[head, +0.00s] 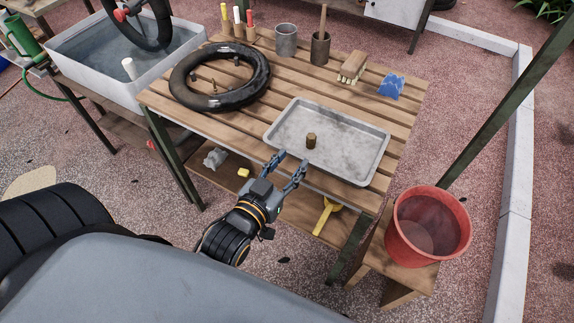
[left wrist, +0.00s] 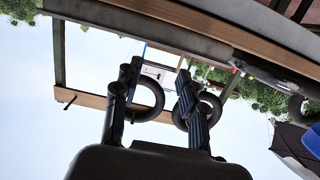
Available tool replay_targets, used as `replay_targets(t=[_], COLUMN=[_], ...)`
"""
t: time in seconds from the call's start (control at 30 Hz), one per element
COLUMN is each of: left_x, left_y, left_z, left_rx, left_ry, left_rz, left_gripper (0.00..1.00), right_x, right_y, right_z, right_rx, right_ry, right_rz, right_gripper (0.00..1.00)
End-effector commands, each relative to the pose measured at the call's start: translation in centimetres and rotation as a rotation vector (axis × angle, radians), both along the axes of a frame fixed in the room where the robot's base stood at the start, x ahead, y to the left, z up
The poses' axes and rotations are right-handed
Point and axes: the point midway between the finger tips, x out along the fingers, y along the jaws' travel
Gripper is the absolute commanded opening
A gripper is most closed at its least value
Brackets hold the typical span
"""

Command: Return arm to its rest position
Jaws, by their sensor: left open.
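My left gripper (head: 289,161) is open in the head view, its two fingers apart at the front edge of the slatted wooden table (head: 190,123). It is near the front left edge of a grey metal tray (head: 350,172). Nothing shows between its fingers. In the left wrist view the open fingers (left wrist: 157,68) stand up against sky, with table planks above them. A small brown cylinder (head: 311,141) stands in the tray, apart from the fingers. My right gripper is not in view.
A black tyre (head: 182,92) lies at the table's left. A red bucket (head: 403,239) is at the right, a water tub (head: 88,75) at the left. A lower shelf holds a yellow tool (head: 324,216).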

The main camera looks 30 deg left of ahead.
Motion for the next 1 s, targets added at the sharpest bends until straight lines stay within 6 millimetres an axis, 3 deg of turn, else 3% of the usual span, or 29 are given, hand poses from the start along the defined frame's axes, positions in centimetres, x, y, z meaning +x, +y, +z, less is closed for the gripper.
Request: replay_targets(t=[0.17, 0.73, 0.87, 1.0], left_x=[-0.9, -0.9, -1.3, -3.2], left_y=[0.0, 0.0, 0.1, 0.3], left_z=[0.2, -0.1, -1.9, -5.4], left_rx=[0.001, 0.001, 0.011, 0.034], left_ry=[0.000, 0.015, 0.129, 0.373], left_rz=[0.000, -0.001, -0.006, -0.022], left_gripper=[0.41, 0.41, 0.41, 0.41], right_x=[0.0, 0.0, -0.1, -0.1], right_y=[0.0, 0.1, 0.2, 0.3], right_z=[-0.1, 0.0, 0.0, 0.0], right_rx=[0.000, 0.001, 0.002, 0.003], right_ry=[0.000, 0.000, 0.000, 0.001], right_rz=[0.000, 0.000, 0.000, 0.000], right_gripper=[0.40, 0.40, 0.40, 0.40])
